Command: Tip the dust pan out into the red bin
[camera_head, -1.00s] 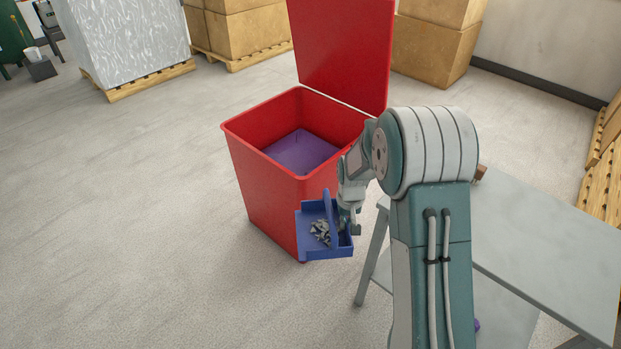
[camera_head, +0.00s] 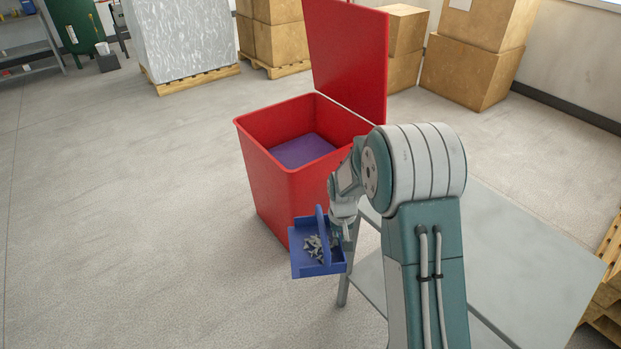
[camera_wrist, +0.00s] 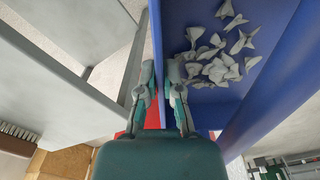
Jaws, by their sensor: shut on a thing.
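The blue dust pan (camera_head: 303,268) is held in front of the red bin, below its rim, with grey scraps (camera_head: 316,246) lying in it. The pan looks roughly level. In the wrist view the scraps (camera_wrist: 218,62) lie loose on the pan's blue floor. My gripper (camera_wrist: 161,92) is shut on the upright blue wall or handle of the pan; in the head view the fingers are mostly hidden behind my arm. The red bin (camera_head: 275,195) stands on the floor with its lid (camera_head: 348,60) raised at the back. A purple surface (camera_head: 302,150) shows inside it.
A grey table (camera_head: 520,260) stands to the right, behind my arm. A brush (camera_wrist: 18,130) shows at the left of the wrist view. Cardboard boxes (camera_head: 475,60) and a wrapped pallet load (camera_head: 185,40) stand at the back. The floor left of the bin is clear.

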